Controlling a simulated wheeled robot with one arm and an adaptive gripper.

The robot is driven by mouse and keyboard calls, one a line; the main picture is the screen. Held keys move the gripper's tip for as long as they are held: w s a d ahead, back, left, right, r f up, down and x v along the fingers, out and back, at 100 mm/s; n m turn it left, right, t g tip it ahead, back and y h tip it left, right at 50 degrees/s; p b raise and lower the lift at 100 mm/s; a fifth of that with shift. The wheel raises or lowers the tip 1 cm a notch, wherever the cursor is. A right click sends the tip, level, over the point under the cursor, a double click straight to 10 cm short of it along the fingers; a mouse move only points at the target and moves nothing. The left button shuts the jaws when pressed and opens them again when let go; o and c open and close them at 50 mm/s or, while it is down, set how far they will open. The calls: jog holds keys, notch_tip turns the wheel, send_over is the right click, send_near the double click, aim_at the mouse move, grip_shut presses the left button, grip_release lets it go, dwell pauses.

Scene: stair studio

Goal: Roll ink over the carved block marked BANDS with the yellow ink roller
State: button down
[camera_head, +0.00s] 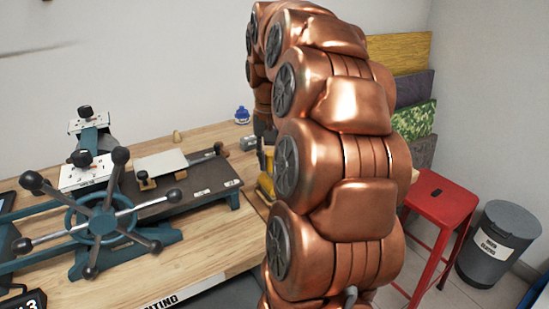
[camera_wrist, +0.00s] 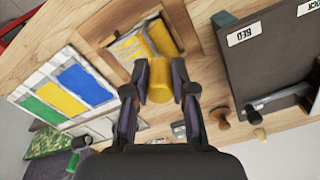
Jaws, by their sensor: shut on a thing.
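In the wrist view my gripper (camera_wrist: 159,76) is shut on a yellow cylindrical part, which I take to be the yellow ink roller (camera_wrist: 160,88). The roller's far end reaches over a shallow wood-framed tray whose surface is smeared yellow (camera_wrist: 127,46); I cannot tell whether it touches. In the head view a bit of yellow, probably the roller (camera_head: 266,186), shows beside my copper arm, which hides my gripper. I cannot make out a block marked BANDS in either view.
The press bed (camera_wrist: 262,62), labelled BED, lies right of my gripper in the wrist view. A sheet with green, yellow and blue patches (camera_wrist: 88,85) lies left. In the head view the press wheel (camera_head: 103,222) stands left, and a red stool (camera_head: 440,190) right.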

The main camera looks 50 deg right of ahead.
jog(key=shift+w+a+f, duration=0.1)
jog(key=shift+w+a, duration=0.15)
jog(key=shift+a, duration=0.45)
notch_tip(320, 180, up, 7)
jog(key=p, duration=0.2)
jog(key=shift+p, duration=0.35)
dwell(0.3)
jog(key=shift+f, duration=0.1)
dwell(0.7)
jog(key=shift+s+f+b, duration=0.1)
jog(key=shift+f+b, duration=1.55)
jog(key=shift+f, duration=1.3)
jog(key=shift+f, duration=0.35)
